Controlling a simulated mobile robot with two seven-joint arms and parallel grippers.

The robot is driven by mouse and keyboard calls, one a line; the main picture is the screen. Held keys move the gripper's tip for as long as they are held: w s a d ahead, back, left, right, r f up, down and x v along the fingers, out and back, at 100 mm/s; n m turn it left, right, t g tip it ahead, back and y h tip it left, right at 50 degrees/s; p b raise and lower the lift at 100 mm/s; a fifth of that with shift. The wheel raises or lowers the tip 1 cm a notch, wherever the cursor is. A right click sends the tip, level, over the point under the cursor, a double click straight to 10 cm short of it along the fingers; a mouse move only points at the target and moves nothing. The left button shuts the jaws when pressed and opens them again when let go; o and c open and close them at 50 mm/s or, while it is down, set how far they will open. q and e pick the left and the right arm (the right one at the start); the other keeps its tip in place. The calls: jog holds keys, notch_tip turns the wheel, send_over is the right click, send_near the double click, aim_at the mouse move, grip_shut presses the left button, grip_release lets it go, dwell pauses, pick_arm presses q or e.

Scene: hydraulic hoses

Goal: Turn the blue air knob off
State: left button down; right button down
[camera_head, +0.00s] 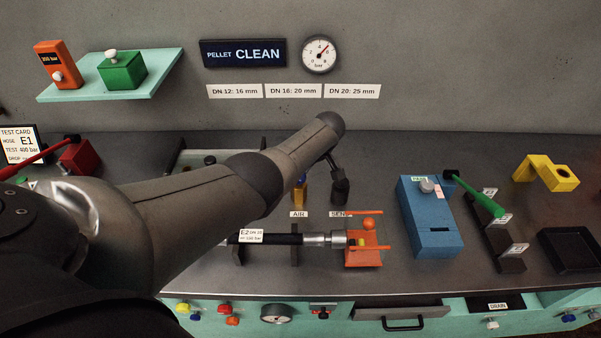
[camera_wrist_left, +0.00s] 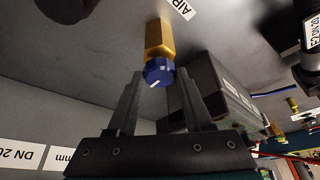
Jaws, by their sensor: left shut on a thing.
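The blue air knob (camera_wrist_left: 159,72) sits on the end of a brass-coloured valve body (camera_wrist_left: 158,38) in the left wrist view. A short white mark shows on its face. My left gripper (camera_wrist_left: 157,79) is shut on the knob, one dark finger on each side. In the head view the blue knob (camera_head: 300,181) and brass body (camera_head: 299,195) show just below my left arm, behind the AIR label (camera_head: 298,214). My right gripper is in neither view.
A hose (camera_head: 270,238) lies in front of the valve, leading to an orange fixture (camera_head: 362,258). A blue box (camera_head: 430,222) and a green-handled tool (camera_head: 478,194) stand to the right. A pressure gauge (camera_head: 319,54) hangs on the wall.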

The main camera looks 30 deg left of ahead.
pick_arm(q)
jog(key=shift+c, duration=1.5)
grip_release()
jog(key=shift+d+r+p, duration=0.25)
jog(key=shift+r+p, duration=0.25)
jog(key=shift+r, duration=0.1)
jog(key=p+v, duration=0.3)
jog(key=v, duration=1.1)
